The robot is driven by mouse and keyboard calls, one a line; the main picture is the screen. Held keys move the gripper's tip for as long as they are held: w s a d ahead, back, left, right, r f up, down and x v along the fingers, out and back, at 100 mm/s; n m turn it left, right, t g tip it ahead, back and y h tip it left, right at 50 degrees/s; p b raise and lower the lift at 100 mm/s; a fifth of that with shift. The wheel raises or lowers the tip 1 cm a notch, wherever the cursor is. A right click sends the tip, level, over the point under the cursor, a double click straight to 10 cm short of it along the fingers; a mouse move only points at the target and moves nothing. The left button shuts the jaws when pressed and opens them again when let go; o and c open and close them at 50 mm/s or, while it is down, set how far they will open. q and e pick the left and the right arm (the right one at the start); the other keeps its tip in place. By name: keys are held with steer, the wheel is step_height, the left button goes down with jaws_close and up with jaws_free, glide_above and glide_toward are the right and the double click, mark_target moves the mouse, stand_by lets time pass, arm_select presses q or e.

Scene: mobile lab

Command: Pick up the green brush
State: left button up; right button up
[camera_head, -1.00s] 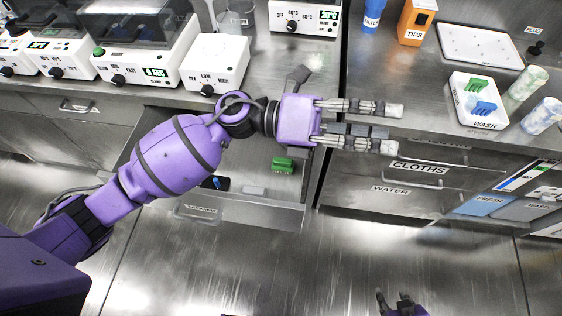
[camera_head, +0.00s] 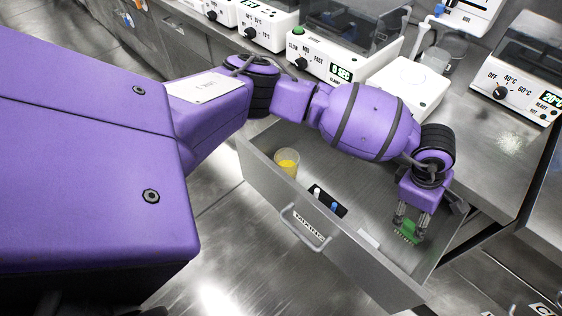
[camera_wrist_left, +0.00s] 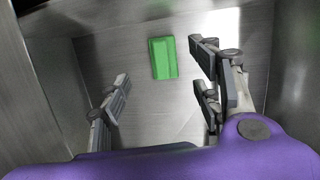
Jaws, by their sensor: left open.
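The green brush (camera_head: 408,232) lies at the right end of the open metal drawer (camera_head: 330,240). My left gripper (camera_head: 411,221) points down into the drawer, with its fingertips close to the brush in the head view. In the left wrist view the brush shows as a green block (camera_wrist_left: 163,58), lying on the drawer floor beyond the fingertips. The left gripper (camera_wrist_left: 160,85) is open and empty, its fingers to either side of the brush in that picture. I cannot tell the exact height left between fingertips and brush. My right gripper is not in view.
The drawer also holds a yellow-filled cup (camera_head: 287,163), a black holder (camera_head: 327,202) with white and blue items, and a small white piece (camera_head: 369,238). Drawer walls rise close around the left gripper. White lab devices (camera_head: 330,62) stand on the counter above.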

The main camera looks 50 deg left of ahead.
mark_target(414, 227)
arm_select(q)
steer(key=x, duration=0.7)
steer(key=shift+s+f+b, duration=0.2)
steer(key=shift+f+b, duration=0.1)
steer(key=c, duration=1.3)
steer(key=shift+r, duration=0.1)
step_height(414, 227, up, 28)
steer(key=shift+r+p, duration=0.1)
steer(key=shift+p, duration=0.7)
